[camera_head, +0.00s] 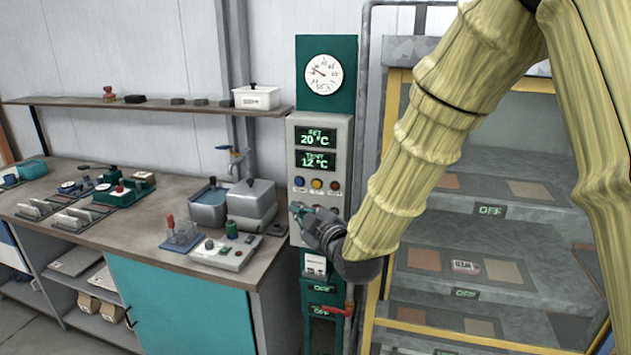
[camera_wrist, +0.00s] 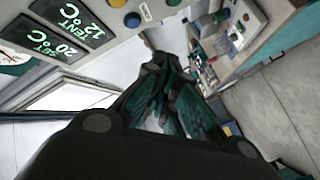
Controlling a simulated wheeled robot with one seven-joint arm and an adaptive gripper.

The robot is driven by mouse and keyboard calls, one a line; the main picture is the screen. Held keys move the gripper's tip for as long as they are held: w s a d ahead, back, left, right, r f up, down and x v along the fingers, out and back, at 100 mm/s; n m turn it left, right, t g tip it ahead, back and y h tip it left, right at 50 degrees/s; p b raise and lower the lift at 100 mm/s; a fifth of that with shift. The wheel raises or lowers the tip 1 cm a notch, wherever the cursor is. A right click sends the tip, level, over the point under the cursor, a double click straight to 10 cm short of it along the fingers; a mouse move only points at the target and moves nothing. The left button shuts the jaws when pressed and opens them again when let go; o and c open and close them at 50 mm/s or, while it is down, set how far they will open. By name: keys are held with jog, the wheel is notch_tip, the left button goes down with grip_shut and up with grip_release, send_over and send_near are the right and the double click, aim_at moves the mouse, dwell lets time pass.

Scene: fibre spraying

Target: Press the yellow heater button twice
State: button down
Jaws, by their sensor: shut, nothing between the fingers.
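The grey control panel (camera_head: 341,160) carries a row of blue, yellow and red buttons below its displays. The yellow heater button (camera_head: 316,184) sits in the middle of that row. My gripper (camera_head: 298,209) is shut and empty, just below the button row and toward the panel's left side. In the wrist view my gripper's fingers (camera_wrist: 163,68) point past the panel's edge, and a yellow button (camera_wrist: 146,12) shows up and left of their tips. The fingertips look apart from the yellow button. My wrist covers the panel's lower part.
The displays read SET 20 °C (camera_head: 316,138) and a second line of 12 °C (camera_head: 316,161). A dial (camera_head: 323,74) is above. A workbench (camera_head: 150,225) with a tray and tools stands left. A yellow-framed rack (camera_head: 386,130) with OFF signs stands right, behind my arm.

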aim_at(317, 184)
jog(key=shift+w+a+r+n, duration=0.1)
jog(key=shift+a+r+n, duration=0.05)
jog(key=shift+r, duration=0.35)
jog(key=shift+a+r+n, duration=0.1)
jog(key=shift+r+n, duration=0.05)
jog(key=shift+r, duration=0.35)
jog(key=shift+w, duration=0.1)
jog(key=shift+w+d+p, duration=0.2)
jog(key=shift+w+d, duration=0.25)
jog(key=shift+w, duration=0.9)
jog(key=shift+w+d+p, duration=0.15)
jog(key=shift+w+d, duration=0.3)
jog(key=shift+w, duration=0.95)
jog(key=shift+w+d+p, duration=0.2)
jog(key=shift+w+d, duration=0.25)
jog(key=shift+w, duration=0.9)
jog(key=shift+w, duration=0.15)
jog(key=shift+w+d, duration=0.15)
jog(key=shift+w, duration=0.05)
